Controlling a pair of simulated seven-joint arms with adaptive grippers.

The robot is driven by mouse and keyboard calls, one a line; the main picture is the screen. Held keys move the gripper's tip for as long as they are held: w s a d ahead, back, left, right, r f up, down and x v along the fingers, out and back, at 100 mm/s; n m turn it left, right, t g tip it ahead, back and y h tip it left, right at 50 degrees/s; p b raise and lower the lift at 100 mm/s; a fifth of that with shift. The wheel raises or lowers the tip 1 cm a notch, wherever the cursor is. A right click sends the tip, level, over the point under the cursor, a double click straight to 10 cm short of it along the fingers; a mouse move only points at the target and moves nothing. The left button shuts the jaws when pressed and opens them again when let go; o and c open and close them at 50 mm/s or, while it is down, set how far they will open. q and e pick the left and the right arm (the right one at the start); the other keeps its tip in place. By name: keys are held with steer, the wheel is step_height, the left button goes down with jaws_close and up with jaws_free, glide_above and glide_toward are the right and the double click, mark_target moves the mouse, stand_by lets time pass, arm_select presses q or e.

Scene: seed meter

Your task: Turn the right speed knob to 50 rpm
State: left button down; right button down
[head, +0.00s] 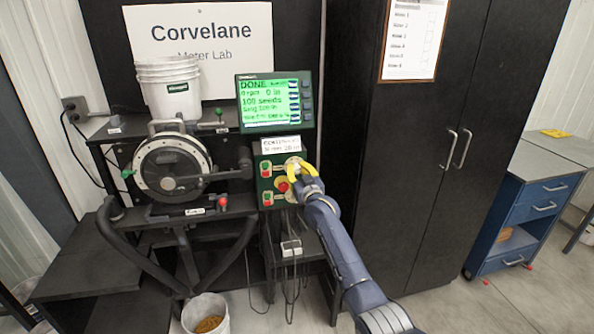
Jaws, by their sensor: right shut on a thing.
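A green control box (259,172) stands below a lit screen (274,102) that reads "DONE" and several lines of small text. Its face carries red buttons on the left and a red button (283,187) near the middle. My right gripper (296,168) has yellow fingers and is at the upper right of the box face. It is shut on the right speed knob, which the fingers mostly hide. The knob's pointer and scale cannot be read. My left gripper is not in view.
A black cabinet (410,180) stands close to the right of my arm.

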steer(key=c, duration=1.1)
jaws_free()
steer(key=shift+r, duration=0.1)
steer(key=shift+v, duration=6)
